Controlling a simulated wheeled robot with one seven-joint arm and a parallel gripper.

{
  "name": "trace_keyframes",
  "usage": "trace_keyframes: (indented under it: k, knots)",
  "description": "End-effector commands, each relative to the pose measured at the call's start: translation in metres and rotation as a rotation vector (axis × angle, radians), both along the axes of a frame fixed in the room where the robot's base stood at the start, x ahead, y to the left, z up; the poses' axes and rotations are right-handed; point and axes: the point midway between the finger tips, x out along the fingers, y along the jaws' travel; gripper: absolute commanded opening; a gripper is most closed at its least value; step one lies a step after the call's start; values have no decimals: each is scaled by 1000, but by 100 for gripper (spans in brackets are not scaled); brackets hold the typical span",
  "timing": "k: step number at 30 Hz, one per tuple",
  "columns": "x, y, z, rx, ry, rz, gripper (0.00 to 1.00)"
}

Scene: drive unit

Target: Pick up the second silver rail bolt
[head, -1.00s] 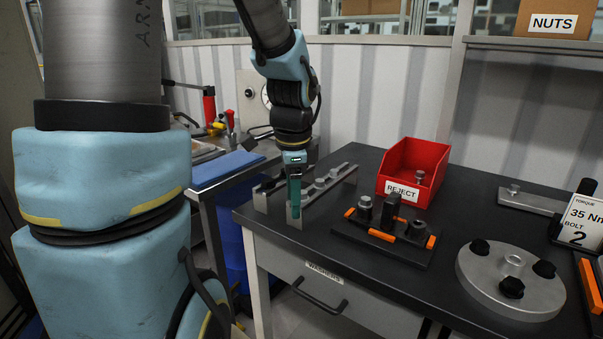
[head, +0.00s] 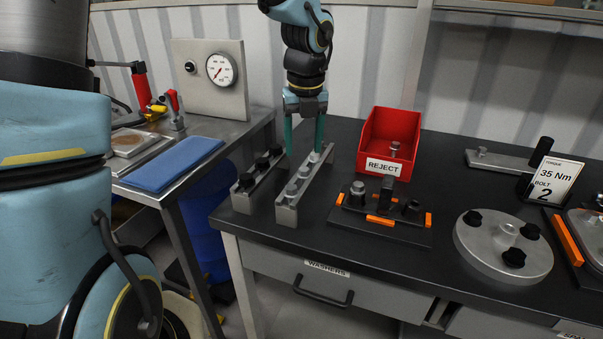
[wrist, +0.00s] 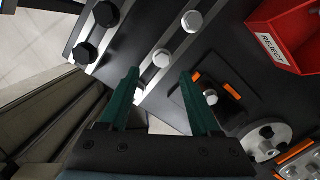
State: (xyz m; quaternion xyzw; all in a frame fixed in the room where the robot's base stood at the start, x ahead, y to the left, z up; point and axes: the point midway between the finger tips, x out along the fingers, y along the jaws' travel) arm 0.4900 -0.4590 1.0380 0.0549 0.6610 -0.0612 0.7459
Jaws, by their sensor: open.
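The silver rail (head: 287,214) stands on the dark bench with silver bolts in a row along it. The middle silver bolt (head: 304,171) also shows in the wrist view (wrist: 162,58), just ahead of and between the fingertips. The far silver bolt (wrist: 192,21) is beyond it, and the near one (wrist: 140,86) is partly covered by the left finger. My gripper (head: 304,150) is open and empty, its green fingers pointing down above the rails. In the wrist view my gripper (wrist: 158,73) has its fingers spread wide.
A parallel rail with black bolts (head: 263,163) stands close on the left. The red reject bin (head: 373,148) holding a bolt is right of the rails. A dark fixture with orange pieces (head: 381,219) and a round flange (head: 503,245) stand further right. The sign (head: 553,180) reads bolt 2.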

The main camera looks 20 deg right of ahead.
Motion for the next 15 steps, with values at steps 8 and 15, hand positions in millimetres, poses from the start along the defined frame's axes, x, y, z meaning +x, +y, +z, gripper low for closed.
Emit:
trace_keyframes:
  k: [8,15]
  knots:
    - [2,-2,-23,2,4,0,64]
    - [7,-5,-56,1,2,1,64]
